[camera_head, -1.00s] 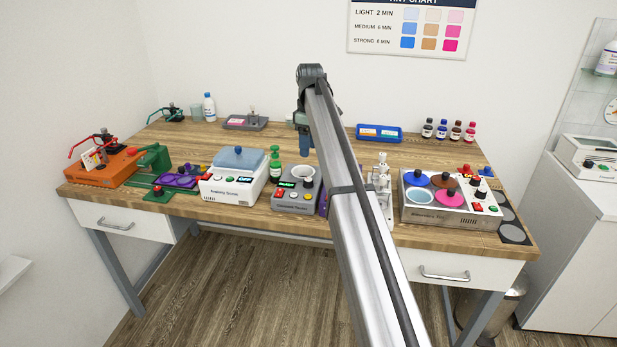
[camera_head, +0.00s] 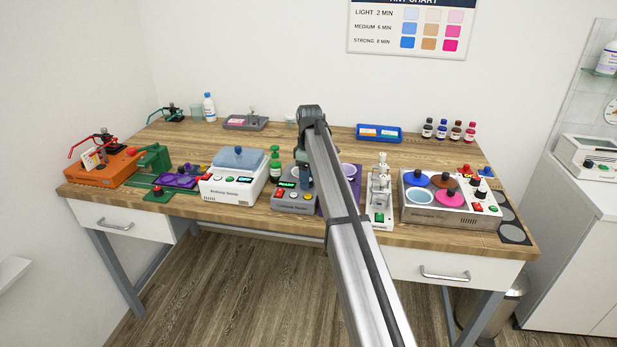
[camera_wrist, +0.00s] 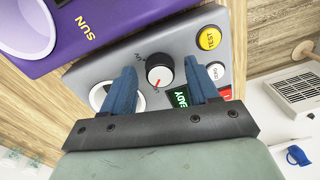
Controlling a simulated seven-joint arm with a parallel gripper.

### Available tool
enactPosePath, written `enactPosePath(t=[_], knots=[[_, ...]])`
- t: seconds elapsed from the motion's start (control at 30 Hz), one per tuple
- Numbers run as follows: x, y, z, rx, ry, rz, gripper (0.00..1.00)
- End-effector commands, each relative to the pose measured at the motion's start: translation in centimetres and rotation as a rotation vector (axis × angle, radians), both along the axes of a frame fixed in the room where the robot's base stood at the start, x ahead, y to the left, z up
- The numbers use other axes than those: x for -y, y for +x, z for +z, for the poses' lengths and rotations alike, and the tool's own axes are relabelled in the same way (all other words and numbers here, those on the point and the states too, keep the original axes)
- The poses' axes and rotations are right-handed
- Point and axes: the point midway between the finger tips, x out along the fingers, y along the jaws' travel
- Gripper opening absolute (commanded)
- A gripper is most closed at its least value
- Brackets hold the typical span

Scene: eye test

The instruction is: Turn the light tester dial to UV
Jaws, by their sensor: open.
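The grey tester (camera_head: 296,203) stands near the table's front edge, with a green lit display and a red button. The wrist view shows it close up (camera_wrist: 100,72), with a dial (camera_wrist: 160,72): a dark knob with a pale top and a red pointer line. The pointer points toward the lower-left of the picture, toward a small label I cannot read surely. Another small label, possibly "UV", lies above the dial, away from the pointer. My gripper (camera_wrist: 160,68) is open, with blue fingers on either side of the dial. Contact cannot be told. In the head view my gripper (camera_head: 305,180) hides the dial.
Beside the tester is a purple device (camera_wrist: 60,45) marked SUN. A yellow TEST button (camera_wrist: 209,38) and white button (camera_wrist: 216,71) sit beside the dial. A white heater-like unit (camera_head: 234,180) stands left, a small metal-post stand (camera_head: 381,200) and a dye-pot unit (camera_head: 440,216) right.

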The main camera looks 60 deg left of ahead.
Motion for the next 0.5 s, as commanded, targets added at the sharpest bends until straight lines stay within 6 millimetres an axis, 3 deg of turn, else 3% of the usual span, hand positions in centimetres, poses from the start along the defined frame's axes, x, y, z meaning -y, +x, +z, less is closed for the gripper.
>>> enactPosePath(t=[0.17, 0.5], knots=[[0.0, 0.0, 0.01, 0.0, 0.0, 0.0, 0.58], [0.01, 0.01, 0.03, 0.0, 0.0, 0.0, 0.26]])
